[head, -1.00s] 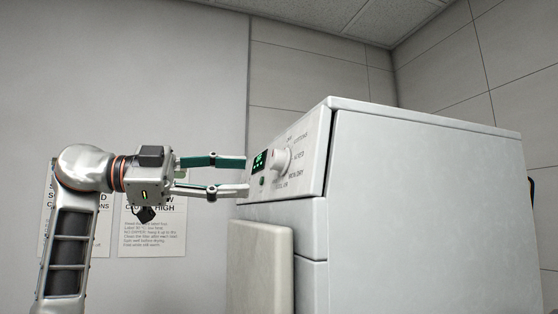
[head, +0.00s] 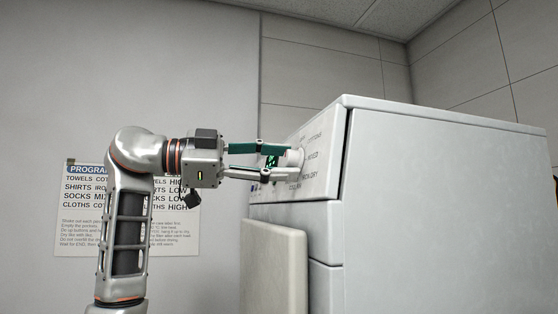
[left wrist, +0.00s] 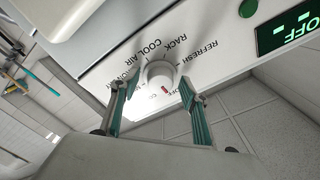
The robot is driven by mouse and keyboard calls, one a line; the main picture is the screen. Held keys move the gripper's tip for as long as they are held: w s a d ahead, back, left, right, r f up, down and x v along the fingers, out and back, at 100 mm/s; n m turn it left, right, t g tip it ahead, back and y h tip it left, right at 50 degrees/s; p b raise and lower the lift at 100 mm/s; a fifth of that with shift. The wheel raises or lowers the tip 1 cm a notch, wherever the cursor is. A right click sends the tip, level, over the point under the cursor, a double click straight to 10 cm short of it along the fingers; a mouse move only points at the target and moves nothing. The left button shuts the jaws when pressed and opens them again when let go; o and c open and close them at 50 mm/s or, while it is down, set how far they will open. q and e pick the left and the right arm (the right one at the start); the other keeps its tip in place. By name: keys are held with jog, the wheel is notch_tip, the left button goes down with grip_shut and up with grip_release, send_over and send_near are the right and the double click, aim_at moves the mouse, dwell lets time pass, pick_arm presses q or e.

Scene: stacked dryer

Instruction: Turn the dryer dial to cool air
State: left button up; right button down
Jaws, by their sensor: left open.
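The dryer dial (head: 296,156) is a white round knob on the slanted front panel. In the left wrist view the dial (left wrist: 158,72) has a red mark on its lower side, pointing away from the COOL AIR label (left wrist: 138,52). My left gripper (head: 289,162) is open in front of the panel. In the left wrist view its fingertips (left wrist: 152,88) lie on either side of the dial with gaps; whether either touches it I cannot tell. In the head view the fingers partly hide the dial and display. My right gripper is not in view.
The dryer (head: 430,200) fills the right side. A pale door panel (head: 274,270) juts out below the dial panel. A green-lit display (left wrist: 288,30) and a green button (left wrist: 248,8) sit beside the dial. A program poster (head: 120,240) is on the wall behind my arm.

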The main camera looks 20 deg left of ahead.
pick_arm(q)
jog(key=c, duration=1.1)
